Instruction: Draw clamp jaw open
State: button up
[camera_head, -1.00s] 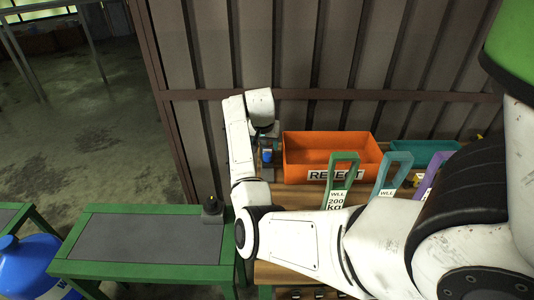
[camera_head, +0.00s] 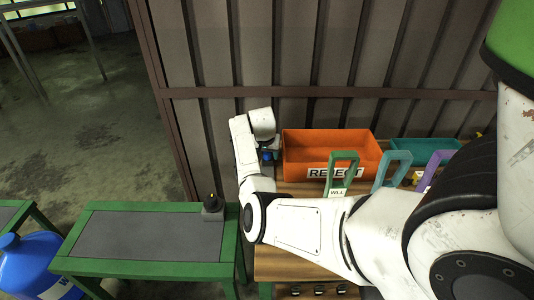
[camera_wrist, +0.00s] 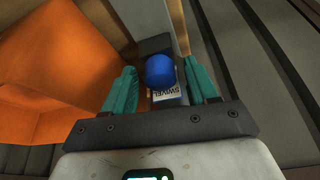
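In the wrist view, a blue rounded knob (camera_wrist: 160,70) sits on a dark grey block (camera_wrist: 155,45) with a white label reading "SWIVEL" (camera_wrist: 167,92). My gripper (camera_wrist: 160,76) has its two teal fingers spread on either side of the knob, with gaps showing on both sides. In the head view, the blue part (camera_head: 267,155) shows small beside my wrist, left of the orange bin. My fingers are hard to make out there. I cannot make out a clamp jaw clearly in either view.
An orange bin marked "REJECT" (camera_head: 333,150) stands close on the right; its wall also fills the wrist view's left (camera_wrist: 60,70). Green (camera_head: 342,166), teal and purple tagged frames and a teal bin (camera_head: 425,150) stand farther right. A corrugated wall (camera_head: 300,60) is behind.

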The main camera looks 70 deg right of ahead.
grip_shut()
dwell(0.3)
